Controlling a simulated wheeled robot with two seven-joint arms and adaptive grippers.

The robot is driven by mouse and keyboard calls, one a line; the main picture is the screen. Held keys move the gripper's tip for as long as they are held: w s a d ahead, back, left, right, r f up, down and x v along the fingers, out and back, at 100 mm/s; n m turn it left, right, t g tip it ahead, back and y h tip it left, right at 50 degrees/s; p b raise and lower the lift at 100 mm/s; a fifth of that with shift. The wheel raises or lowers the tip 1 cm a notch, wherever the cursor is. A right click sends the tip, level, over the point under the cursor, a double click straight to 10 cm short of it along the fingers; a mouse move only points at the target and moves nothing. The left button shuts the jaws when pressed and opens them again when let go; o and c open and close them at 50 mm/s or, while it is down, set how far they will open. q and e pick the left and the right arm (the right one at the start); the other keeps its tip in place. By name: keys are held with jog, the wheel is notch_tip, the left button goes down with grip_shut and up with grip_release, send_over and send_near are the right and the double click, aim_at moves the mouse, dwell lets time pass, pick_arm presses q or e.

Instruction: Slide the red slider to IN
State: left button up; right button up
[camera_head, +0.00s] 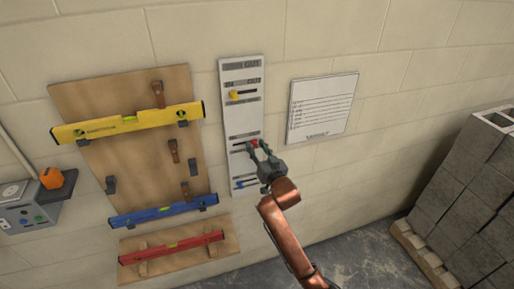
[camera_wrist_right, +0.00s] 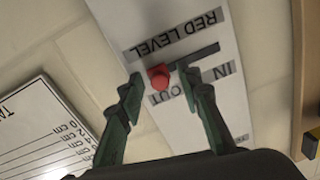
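The red slider (camera_head: 254,142) is a small red knob on the white wall panel (camera_head: 228,75), between a yellow slider (camera_head: 235,95) and a blue slider (camera_head: 240,184). In the right wrist view the red knob (camera_wrist_right: 159,76) sits at the left end of its dark slot (camera_wrist_right: 200,57), beside the OUT label (camera_wrist_right: 176,92). The IN label (camera_wrist_right: 222,71) is toward the slot's other end. My right gripper (camera_wrist_right: 161,80) is open, with a fingertip on each side of the knob and small gaps visible. It also shows at the panel in the head view (camera_head: 258,148). My left gripper is out of view.
A paper sign (camera_head: 322,107) hangs right of the panel. A wooden board (camera_head: 130,160) with a yellow level (camera_head: 130,122) and a blue level (camera_head: 160,213) is on the left. A red level (camera_head: 170,247) is below. Grey blocks (camera_head: 465,180) are stacked at right.

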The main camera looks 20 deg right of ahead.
grip_shut()
dwell(0.3)
dwell(0.4)
